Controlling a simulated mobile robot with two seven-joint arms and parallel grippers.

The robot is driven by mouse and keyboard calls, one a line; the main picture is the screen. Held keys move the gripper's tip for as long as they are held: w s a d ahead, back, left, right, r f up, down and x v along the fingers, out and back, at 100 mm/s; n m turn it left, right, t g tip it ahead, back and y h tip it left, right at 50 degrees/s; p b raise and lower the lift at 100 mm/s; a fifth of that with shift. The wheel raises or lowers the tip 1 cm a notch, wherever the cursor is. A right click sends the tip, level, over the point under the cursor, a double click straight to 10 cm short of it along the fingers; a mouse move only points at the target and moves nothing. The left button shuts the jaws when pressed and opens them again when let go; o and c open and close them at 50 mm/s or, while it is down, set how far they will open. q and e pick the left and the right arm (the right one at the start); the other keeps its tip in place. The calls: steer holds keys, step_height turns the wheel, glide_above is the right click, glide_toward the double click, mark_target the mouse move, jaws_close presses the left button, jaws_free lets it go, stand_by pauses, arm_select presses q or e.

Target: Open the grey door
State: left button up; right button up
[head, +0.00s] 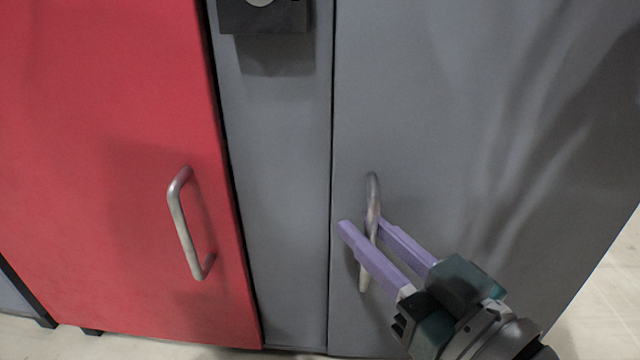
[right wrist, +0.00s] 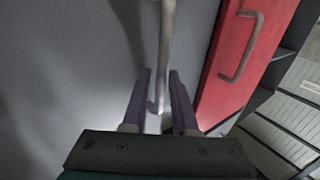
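The grey door (head: 470,110) fills the right of the head view and looks closed. Its upright bar handle (head: 372,190) is near the door's left edge; it also shows in the right wrist view (right wrist: 167,35). My right gripper (head: 361,224) reaches in from the lower right with its purple fingers on either side of the handle. In the right wrist view the fingers (right wrist: 160,76) are apart, with the bar between them and gaps showing beside it, so the gripper is open. My left gripper is not in view.
A red door (head: 100,150) with its own bar handle (head: 183,225) is to the left. A grey panel (head: 275,190) lies between the doors, with a dark box (head: 265,18) on its upper part. Pale floor (head: 605,290) shows at the lower right.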

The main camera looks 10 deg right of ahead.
jaws_close()
steer(key=shift+f, duration=0.1)
stand_by(1.1)
